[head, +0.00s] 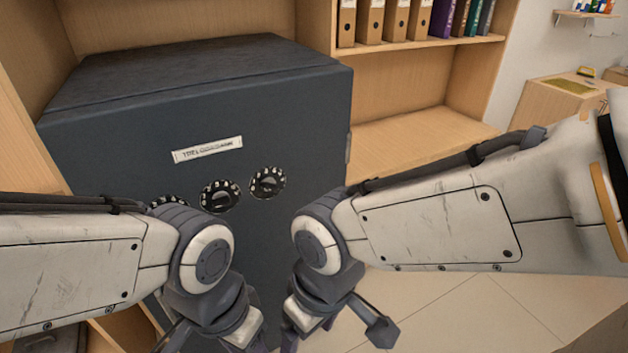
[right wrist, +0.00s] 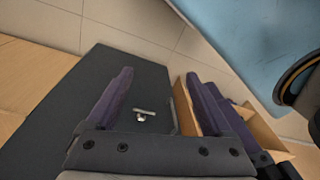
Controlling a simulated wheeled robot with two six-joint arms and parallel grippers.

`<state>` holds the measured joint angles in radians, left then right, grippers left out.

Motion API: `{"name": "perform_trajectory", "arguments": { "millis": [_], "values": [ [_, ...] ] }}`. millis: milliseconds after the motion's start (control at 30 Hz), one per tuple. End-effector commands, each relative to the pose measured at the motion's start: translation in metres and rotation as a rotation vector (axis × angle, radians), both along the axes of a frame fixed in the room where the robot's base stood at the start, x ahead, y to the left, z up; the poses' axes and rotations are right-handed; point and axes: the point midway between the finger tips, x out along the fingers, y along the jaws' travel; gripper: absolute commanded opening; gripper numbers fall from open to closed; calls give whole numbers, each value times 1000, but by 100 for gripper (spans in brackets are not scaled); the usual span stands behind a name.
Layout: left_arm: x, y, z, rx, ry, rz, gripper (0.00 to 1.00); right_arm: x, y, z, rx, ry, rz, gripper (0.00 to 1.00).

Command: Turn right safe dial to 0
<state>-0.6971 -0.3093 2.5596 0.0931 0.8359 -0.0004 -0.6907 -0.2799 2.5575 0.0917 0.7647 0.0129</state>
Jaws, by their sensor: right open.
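The dark grey safe (head: 120,150) stands at the left in the head view, with a white label (head: 208,150) on its front. Below the label is a row of black dials with white marks. The right dial (head: 268,182) is uncovered, but its marks are too small to read. The middle dial (head: 220,196) shows too; the left dial (head: 167,201) is partly hidden by my left arm. My right gripper (right wrist: 158,77) is open and empty in the right wrist view, over the dark safe front with its metal handle (right wrist: 145,114). My left gripper's fingertips fall below the head view.
A wooden shelf unit (head: 398,150) surrounds the safe, with several binders (head: 396,20) at top. Tiled floor (head: 440,310) is open at the lower right. A small wooden cabinet (head: 560,105) stands at the far right. Both my wrists are close together before the safe.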

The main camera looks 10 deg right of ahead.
Motion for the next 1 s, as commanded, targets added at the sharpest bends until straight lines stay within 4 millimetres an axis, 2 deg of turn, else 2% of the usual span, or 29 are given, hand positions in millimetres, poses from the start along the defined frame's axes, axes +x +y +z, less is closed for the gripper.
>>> {"name": "perform_trajectory", "arguments": {
  "millis": [167, 300, 500, 600, 700, 800, 1000],
  "values": [
    [0, 0, -7, 0, 0, 0, 50, 63, 25, -28, 105, -155, -136, 85],
    [0, 0, -12, 0, 0, 0, 50, 132, 39, -48, 237, -341, -287, 85],
    [0, 0, -20, 0, 0, 0, 50, 216, 45, -61, 456, -606, -466, 85],
    [0, 0, -24, 0, 0, 0, 50, 247, 40, -61, 575, -737, -539, 85],
    [0, 0, -27, 0, 0, 0, 50, 269, 32, -57, 693, -858, -598, 85],
    [0, 0, -30, 0, 0, 0, 50, 281, 22, -52, 799, -959, -639, 85],
    [0, 0, -33, 0, 0, 0, 50, 287, 8, -41, 941, -1085, -677, 85]
  ]
}}
